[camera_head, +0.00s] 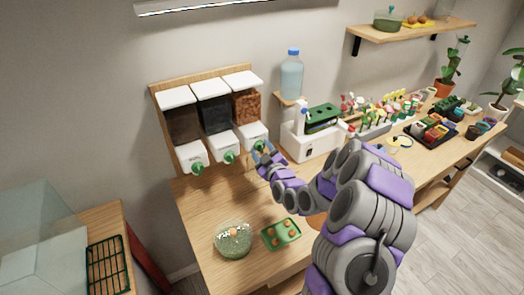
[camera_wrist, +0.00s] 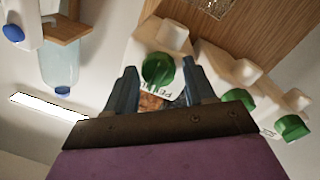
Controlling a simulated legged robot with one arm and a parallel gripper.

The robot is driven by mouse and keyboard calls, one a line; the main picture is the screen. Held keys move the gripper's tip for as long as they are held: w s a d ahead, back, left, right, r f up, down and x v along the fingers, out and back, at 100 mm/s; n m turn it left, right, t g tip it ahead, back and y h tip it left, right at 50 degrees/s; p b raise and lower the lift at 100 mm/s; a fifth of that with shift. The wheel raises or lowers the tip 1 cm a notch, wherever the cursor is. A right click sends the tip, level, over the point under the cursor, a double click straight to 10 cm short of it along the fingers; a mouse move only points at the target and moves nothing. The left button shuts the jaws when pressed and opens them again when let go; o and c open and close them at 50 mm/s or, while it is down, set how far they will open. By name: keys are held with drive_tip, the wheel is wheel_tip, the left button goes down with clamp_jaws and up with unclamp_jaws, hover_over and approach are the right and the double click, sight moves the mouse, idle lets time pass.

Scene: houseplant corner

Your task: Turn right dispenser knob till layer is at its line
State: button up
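Three white-lidded dispensers hang on a wooden wall board. The right dispenser (camera_head: 247,104) holds orange-brown pieces; its layer line cannot be made out. Its green knob (camera_wrist: 158,70) shows in the wrist view on a white spout housing. In the head view the knob is mostly hidden by my gripper (camera_head: 262,156). My gripper's two fingers (camera_wrist: 159,66) are apart, one on each side of the knob. I cannot tell whether they touch it. The middle knob (camera_head: 229,157) and left knob (camera_head: 198,169) are free of my gripper.
A water bottle (camera_head: 291,76) on a small shelf and a white machine (camera_head: 311,140) stand right of the dispensers. A glass bowl (camera_head: 233,242) and a green tray (camera_head: 281,234) with round items stand on the table below. The table between them and the dispensers is bare.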

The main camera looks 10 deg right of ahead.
drive_tip(key=c, duration=0.8)
drive_tip(key=shift+m, duration=0.3)
drive_tip(key=m, duration=0.4)
drive_tip(key=shift+d+r+p, duration=0.1)
drive_tip(key=shift+r+p, duration=0.05)
drive_tip(key=shift+p, duration=0.15)
drive_tip(key=m+g, duration=0.1)
drive_tip(key=m, duration=0.3)
drive_tip(key=shift+d+m+y+p, duration=0.15)
drive_tip(key=shift+m+y+p, duration=0.35)
drive_tip(key=shift+m, duration=3.6)
